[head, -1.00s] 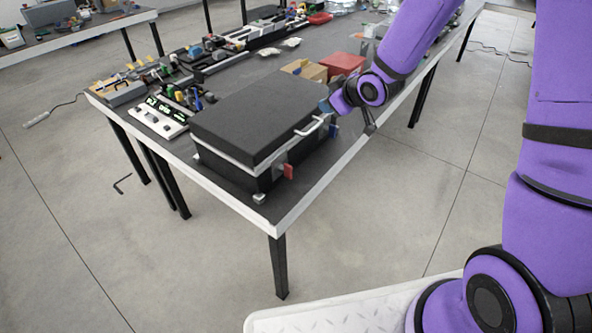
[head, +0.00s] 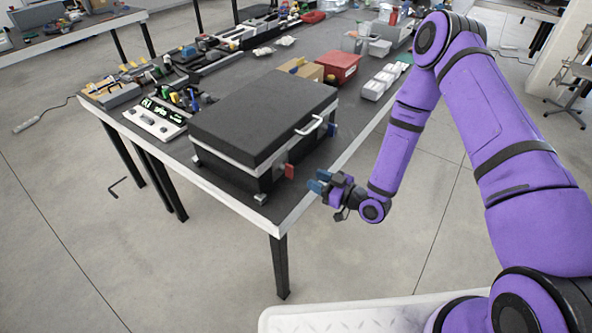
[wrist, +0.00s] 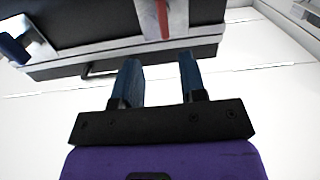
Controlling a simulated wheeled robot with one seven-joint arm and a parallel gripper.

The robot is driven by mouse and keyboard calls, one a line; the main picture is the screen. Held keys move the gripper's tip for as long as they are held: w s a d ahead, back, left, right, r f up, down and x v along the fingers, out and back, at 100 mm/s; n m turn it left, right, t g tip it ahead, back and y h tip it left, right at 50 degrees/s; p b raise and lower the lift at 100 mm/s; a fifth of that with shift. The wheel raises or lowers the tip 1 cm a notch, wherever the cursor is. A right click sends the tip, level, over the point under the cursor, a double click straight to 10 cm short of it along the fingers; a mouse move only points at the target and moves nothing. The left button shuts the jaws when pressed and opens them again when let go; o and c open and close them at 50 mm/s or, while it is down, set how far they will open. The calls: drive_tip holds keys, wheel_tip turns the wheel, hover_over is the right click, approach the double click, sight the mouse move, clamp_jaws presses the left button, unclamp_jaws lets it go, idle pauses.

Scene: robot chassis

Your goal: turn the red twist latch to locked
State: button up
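A black case (head: 262,118) with a light rim and a white handle (head: 309,126) stands shut on the table near its corner. A red twist latch (head: 289,171) is on its front face, at the near end. In the wrist view the red latch (wrist: 162,18) shows as a narrow red strip on a pale plate at the top, beyond the fingers. A blue latch (head: 331,130) sits further along the same face. My gripper (head: 319,181) is just off the table edge, to the right of the red latch and apart from it. In the wrist view its blue fingers (wrist: 159,80) are apart with nothing between.
The dark table (head: 225,190) has a pale edge. A red bin (head: 337,66), a cardboard box (head: 308,69) and white boxes (head: 378,82) stand behind the case. A panel with lit digits (head: 156,117) is to its left.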

sight(290, 177)
drive_tip(key=shift+m+t, duration=0.3)
drive_tip(key=x, duration=1)
drive_tip(key=shift+s+a+f, duration=0.3)
drive_tip(key=shift+f, duration=0.05)
clamp_jaws()
